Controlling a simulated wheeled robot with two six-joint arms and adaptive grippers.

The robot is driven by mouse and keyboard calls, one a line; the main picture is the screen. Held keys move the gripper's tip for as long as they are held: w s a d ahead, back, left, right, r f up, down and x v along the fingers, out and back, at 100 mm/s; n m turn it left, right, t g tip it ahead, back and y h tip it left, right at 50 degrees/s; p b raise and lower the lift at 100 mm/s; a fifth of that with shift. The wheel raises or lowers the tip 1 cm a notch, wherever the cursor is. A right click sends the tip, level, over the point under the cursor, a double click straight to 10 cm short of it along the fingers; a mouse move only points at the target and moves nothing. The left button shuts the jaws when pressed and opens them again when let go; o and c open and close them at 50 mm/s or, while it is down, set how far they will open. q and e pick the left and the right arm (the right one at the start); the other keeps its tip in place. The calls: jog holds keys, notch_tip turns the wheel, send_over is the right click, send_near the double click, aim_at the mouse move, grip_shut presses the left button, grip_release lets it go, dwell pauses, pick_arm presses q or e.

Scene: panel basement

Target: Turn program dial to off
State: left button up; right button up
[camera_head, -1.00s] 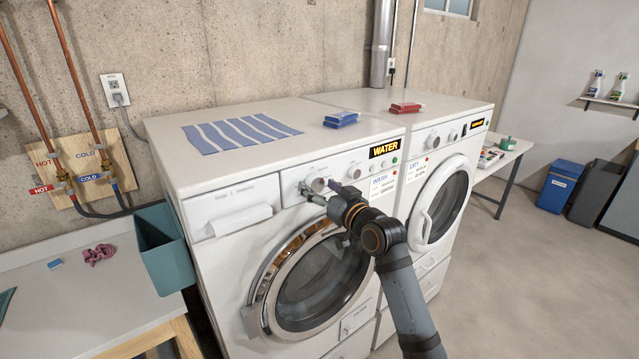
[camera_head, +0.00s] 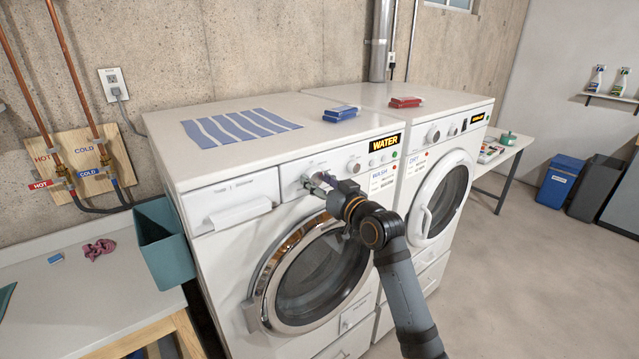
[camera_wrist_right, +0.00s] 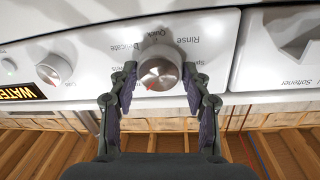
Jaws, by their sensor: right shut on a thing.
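The program dial (camera_wrist_right: 160,70) is a round silver knob with a red mark on the washer's front panel. Labels such as Quick, Delicate and Rinse surround it in the right wrist view. My right gripper (camera_wrist_right: 160,92) has its two fingers on either side of the dial and is shut on it. In the head view the right gripper (camera_head: 318,183) is at the panel of the left machine, the washer (camera_head: 225,253), and mostly covers the dial. My left gripper is not in view.
A second knob (camera_wrist_right: 54,69) is beside the dial on the panel. The detergent drawer (camera_head: 235,205) is left of my gripper. A dryer (camera_head: 470,140) stands right of the washer. A striped cloth (camera_head: 240,129) and a blue pack (camera_head: 341,113) lie on the washer top.

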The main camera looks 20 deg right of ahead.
jog(key=n+b, duration=0.3)
jog(key=n, duration=0.1)
jog(key=shift+f+b, duration=0.2)
jog(key=shift+b, duration=0.15)
jog(key=shift+r+n+y+b, duration=0.15)
jog(key=shift+n+y+b, duration=0.25)
jog(key=shift+n+b, duration=1.55)
jog(key=shift+n+t+p, duration=0.3)
jog(key=shift+n+p, duration=0.15)
jog(key=shift+n, duration=0.1)
jog(key=o, duration=1.2)
jog(key=shift+c, duration=0.2)
